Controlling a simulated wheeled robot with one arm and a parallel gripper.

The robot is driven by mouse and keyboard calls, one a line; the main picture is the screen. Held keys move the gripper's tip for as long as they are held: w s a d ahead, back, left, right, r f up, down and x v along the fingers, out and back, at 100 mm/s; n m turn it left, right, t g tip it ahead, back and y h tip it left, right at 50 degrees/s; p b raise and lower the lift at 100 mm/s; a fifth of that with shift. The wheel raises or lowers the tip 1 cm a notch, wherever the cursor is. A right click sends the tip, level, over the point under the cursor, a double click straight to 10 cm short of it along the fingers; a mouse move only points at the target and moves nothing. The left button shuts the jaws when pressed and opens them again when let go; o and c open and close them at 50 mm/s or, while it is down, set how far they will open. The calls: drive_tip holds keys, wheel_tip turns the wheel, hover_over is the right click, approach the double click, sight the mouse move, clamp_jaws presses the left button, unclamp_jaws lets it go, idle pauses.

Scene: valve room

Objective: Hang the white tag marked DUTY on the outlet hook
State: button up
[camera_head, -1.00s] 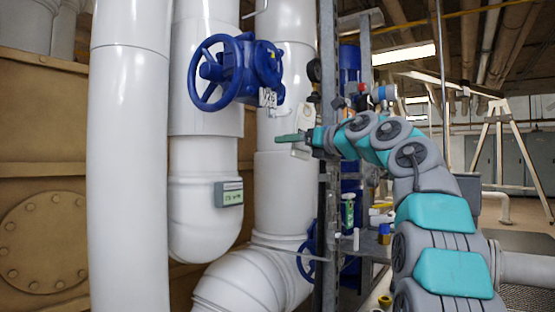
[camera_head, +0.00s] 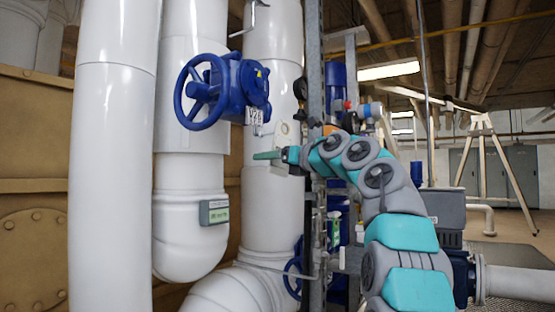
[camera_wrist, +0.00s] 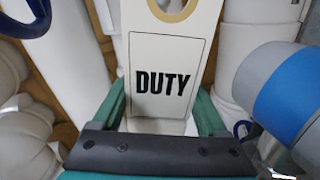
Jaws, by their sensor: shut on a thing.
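The white tag marked DUTY (camera_wrist: 168,80) stands upright between the green fingers of my gripper (camera_wrist: 162,108) in the wrist view. It has a black-framed face and a tan-ringed hole at its top. In the head view the tag (camera_head: 284,132) shows edge-on and small above my gripper (camera_head: 267,156), in front of the white pipe right of the blue valve. My gripper is shut on the tag. A thin bent metal rod (camera_head: 251,18) projects by the pipe at the top of the head view; I cannot tell whether it is the outlet hook.
A grey box with a green display (camera_head: 214,211) is on the lower pipe. A metal upright (camera_head: 315,90) stands close right of my gripper.

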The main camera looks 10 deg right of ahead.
drive_tip(key=shift+w+a+f+p, duration=0.1)
drive_tip(key=shift+w+a+f, duration=0.15)
drive_tip(key=shift+w+a, duration=0.35)
drive_tip(key=shift+w+a+f+p, duration=0.15)
drive_tip(key=shift+w+a+f, duration=0.05)
drive_tip(key=shift+w+a, duration=0.45)
drive_tip(key=shift+w+a+f+p, duration=0.1)
drive_tip(key=shift+w+a+f, duration=0.15)
drive_tip(key=shift+w+a, duration=0.35)
drive_tip(key=o, duration=1.2)
drive_tip(key=shift+s, duration=0.1)
